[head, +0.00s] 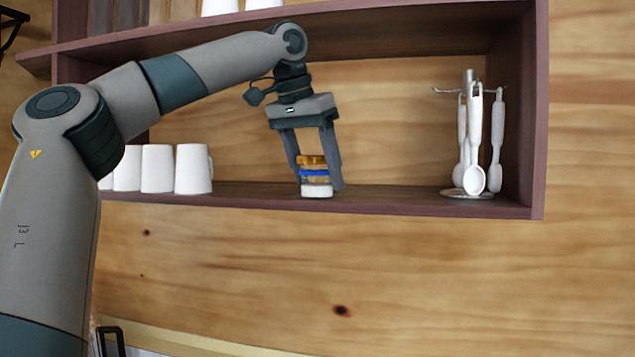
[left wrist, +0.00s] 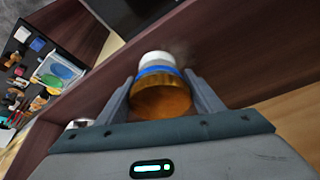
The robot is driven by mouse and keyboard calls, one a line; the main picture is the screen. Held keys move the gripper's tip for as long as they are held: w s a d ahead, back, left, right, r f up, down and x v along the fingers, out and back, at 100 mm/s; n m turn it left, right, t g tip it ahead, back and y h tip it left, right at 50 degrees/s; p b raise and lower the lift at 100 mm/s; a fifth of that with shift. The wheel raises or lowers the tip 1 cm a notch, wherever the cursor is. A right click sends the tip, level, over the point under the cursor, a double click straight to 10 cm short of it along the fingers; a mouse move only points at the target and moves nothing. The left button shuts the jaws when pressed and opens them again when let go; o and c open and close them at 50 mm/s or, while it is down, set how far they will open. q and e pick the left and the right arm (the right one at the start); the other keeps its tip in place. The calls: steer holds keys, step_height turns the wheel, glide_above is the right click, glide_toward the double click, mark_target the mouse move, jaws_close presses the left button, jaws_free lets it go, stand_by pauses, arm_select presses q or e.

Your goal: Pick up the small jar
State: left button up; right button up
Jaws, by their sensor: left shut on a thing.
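The small jar (head: 315,178) is on the lower shelf in the head view, with an amber part on top, a blue band and a white part at the bottom. My left gripper (head: 318,180) comes down from above and is shut on it, one finger on each side. In the left wrist view the jar (left wrist: 160,92) sits between the two fingertips (left wrist: 161,88), its amber end nearest the camera. The jar's white end is at or very near the shelf surface; I cannot tell if it touches. My right gripper is not in view.
The wooden shelf (head: 400,200) holds several white cups (head: 193,170) at left and a stand with white utensils (head: 468,190) at right. An upper board (head: 400,32) runs above my gripper. The shelf is clear between the jar and the stand.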

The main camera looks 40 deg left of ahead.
arm_select(q)
steer(key=shift+r, duration=0.2)
steer(key=shift+r+b, duration=0.35)
steer(key=shift+r, duration=0.15)
steer(key=s+b, duration=0.7)
steer(key=s, duration=1.1)
steer(key=shift+d+b, duration=0.3)
steer(key=shift+d, duration=0.15)
